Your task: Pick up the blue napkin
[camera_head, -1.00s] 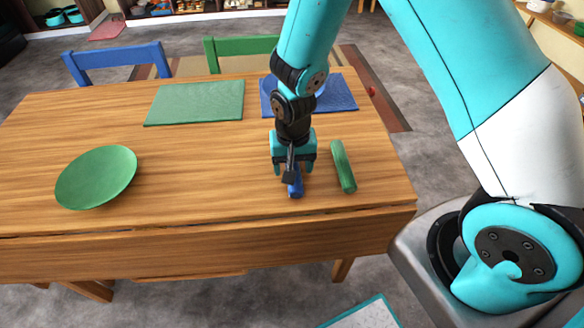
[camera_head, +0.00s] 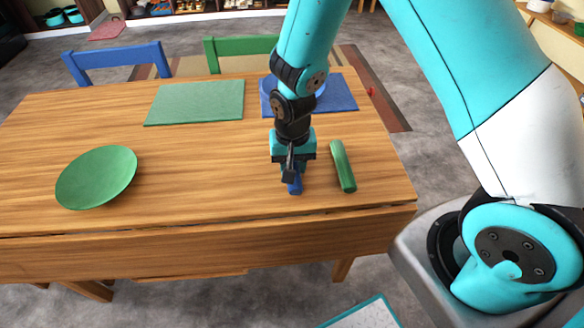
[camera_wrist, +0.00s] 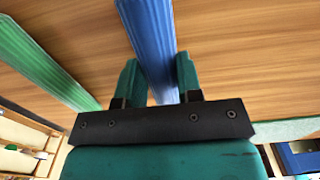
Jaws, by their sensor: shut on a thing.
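The blue napkin (camera_head: 295,187) is rolled up and lies near the front edge of the wooden table, mostly hidden under my gripper in the head view. My gripper (camera_head: 290,178) points down over it and is shut on it. In the wrist view the blue napkin (camera_wrist: 153,42) runs between the two teal fingers of my gripper (camera_wrist: 158,82), one on each side. I cannot tell whether the napkin is clear of the table top.
A rolled green napkin (camera_head: 343,166) lies just right of my gripper. A green plate (camera_head: 97,178) is at the left. A green placemat (camera_head: 195,102) and a blue placemat (camera_head: 341,93) lie at the back, with a blue dish partly hidden on the blue one. The table's middle is clear.

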